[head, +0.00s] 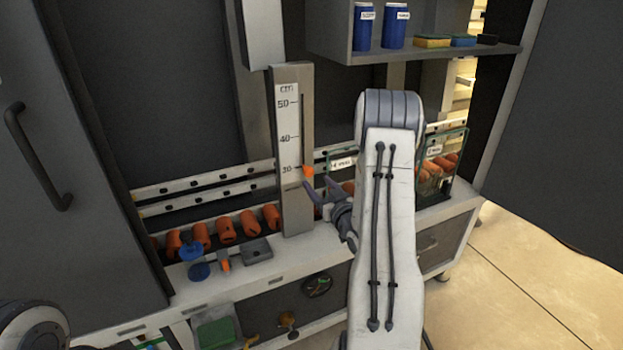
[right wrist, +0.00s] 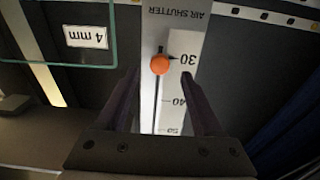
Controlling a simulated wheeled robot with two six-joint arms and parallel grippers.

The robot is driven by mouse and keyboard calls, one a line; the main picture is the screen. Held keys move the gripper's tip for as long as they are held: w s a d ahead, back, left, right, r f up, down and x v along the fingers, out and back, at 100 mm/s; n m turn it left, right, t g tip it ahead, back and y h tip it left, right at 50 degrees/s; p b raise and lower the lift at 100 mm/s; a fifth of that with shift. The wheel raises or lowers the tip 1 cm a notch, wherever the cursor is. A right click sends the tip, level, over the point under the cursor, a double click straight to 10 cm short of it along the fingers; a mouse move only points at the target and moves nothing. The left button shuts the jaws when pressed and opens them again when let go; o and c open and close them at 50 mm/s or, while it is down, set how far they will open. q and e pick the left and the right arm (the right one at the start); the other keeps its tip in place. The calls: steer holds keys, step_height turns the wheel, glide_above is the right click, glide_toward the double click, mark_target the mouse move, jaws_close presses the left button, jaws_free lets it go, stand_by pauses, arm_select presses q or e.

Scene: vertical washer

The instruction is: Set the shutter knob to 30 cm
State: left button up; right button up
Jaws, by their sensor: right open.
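The air shutter scale (head: 288,125) stands upright on the workbench, marked 50, 40 and 30 from top to bottom. The orange shutter knob (head: 308,171) sits on the slot at its right edge, about level with the 30 mark. In the right wrist view the scale is upside down, and the knob (right wrist: 160,64) lies beside the 30 mark, its centre slightly toward 40. My right gripper (head: 316,188) is open in front of the knob, with a finger on either side in the wrist view (right wrist: 160,73). I see no grip on it. My left gripper is out of view.
Orange cylinders (head: 227,230) line the bench left of the scale. A glass bin (head: 437,170) with orange pieces stands right. A shelf (head: 430,52) with blue cans overhangs at upper right. Another clear bin labelled 4 mm (right wrist: 86,37) is close to the scale.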

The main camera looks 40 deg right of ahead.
steer(key=shift+v, duration=1.65)
